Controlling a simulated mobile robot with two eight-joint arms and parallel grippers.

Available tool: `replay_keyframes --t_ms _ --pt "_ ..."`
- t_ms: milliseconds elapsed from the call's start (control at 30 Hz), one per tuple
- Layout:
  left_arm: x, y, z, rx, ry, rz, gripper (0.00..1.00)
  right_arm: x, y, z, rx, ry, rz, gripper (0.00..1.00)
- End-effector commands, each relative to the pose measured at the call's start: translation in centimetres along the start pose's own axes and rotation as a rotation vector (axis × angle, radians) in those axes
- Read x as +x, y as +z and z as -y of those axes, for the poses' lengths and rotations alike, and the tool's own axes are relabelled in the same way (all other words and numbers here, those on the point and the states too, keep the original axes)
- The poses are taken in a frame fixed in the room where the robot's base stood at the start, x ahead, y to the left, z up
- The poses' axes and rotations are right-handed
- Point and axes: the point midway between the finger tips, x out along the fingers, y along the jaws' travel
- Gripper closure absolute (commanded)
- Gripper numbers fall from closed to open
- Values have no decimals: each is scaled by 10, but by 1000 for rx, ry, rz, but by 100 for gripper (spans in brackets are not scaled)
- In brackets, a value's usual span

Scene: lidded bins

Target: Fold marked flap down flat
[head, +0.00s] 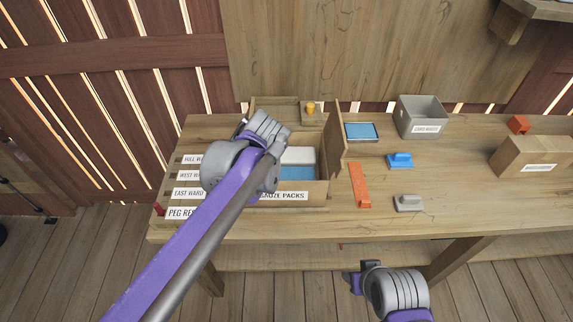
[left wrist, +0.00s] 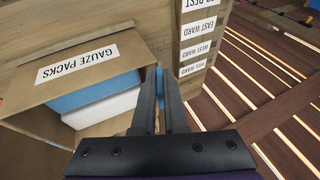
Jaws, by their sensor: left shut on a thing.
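An open wooden box (head: 318,193) labelled GAUZE PACKS stands on the workbench; it also shows in the left wrist view (left wrist: 120,42). A flap (head: 338,143) stands upright on its right side. My left gripper (left wrist: 160,98) is at the box's left side, its fingers closed together on what looks like the left flap. A thin blue sliver (left wrist: 160,82) shows between the fingers; most of the held piece is hidden. Blue and white packs (left wrist: 95,95) lie inside the box. My right gripper (head: 352,283) is low in front of the bench, its opening unclear.
Ward labels (head: 188,192) line the bench left of the box. Right of it lie an orange bar (head: 360,185), a blue handled block (head: 399,160) and a grey one (head: 407,203). A grey bin (head: 422,117) and a cardboard box (head: 535,157) stand farther right.

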Motion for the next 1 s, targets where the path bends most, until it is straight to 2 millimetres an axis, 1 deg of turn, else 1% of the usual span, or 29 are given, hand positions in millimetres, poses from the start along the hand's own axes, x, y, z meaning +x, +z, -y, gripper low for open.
replay_keyframes --t_ms 267,500,800,1000 --pt "0 0 -1 4 -11 0 100 0 0 0 0 0 0 50" --pt "0 0 -13 52 -137 0 100 6 4 0 0 0 3 50" --pt "0 0 -12 55 -155 0 100 6 4 0 0 0 3 50" --pt "2 0 -20 84 -228 1 100 12 9 0 0 0 5 50"
